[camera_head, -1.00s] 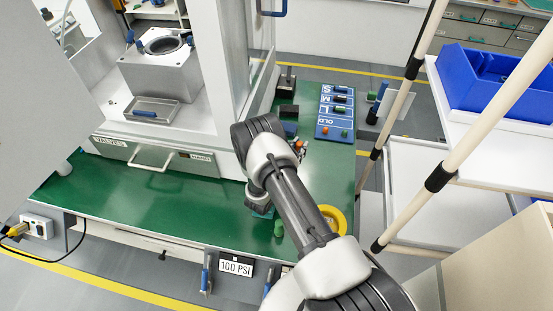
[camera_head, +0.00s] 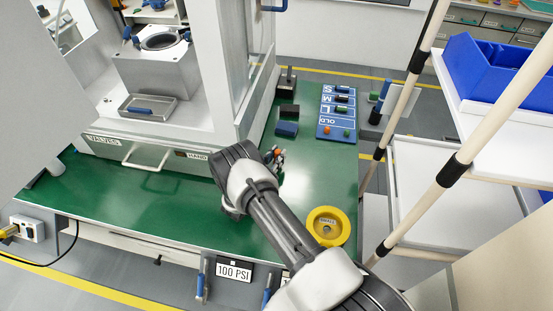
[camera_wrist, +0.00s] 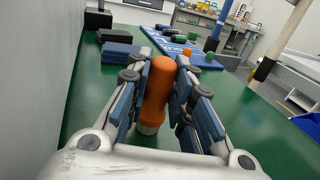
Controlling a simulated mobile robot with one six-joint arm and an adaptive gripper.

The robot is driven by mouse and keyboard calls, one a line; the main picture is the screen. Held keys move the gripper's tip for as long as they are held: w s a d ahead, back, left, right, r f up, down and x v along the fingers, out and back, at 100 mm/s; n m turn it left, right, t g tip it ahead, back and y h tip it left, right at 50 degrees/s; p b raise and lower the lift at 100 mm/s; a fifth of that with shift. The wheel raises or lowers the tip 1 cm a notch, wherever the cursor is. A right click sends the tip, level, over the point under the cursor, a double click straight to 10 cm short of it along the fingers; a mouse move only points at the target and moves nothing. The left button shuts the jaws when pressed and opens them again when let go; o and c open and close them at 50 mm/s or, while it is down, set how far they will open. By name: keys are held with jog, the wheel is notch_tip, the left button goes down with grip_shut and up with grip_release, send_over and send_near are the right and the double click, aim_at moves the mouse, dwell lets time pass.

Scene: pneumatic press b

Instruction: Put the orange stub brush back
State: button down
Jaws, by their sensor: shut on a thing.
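My gripper (camera_wrist: 157,98) is shut on the orange stub brush (camera_wrist: 158,84) in the wrist view. The brush is upright between the two blue-padded fingers, with a pale lower end low over the green bench (camera_wrist: 80,153); I cannot tell whether it touches. In the head view my gripper (camera_head: 277,157) is over the bench, beside the press front, and only a bit of orange shows there. The blue board (camera_head: 337,112), marked S, M, L and OLD, lies farther back; small green and orange pieces are on it.
A yellow round dish (camera_head: 343,214) stands at the bench's right front. Blue and black blocks (camera_head: 288,129) lie near the press, left of the board. The press (camera_head: 150,80) walls the left side. Rack posts (camera_head: 399,120) rise to the right. Bench between gripper and board is clear.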

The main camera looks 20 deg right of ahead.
jog(key=shift+r, duration=0.15)
jog(key=shift+f, duration=0.25)
jog(key=c, duration=1.4)
grip_release()
jog(key=shift+r, duration=0.1)
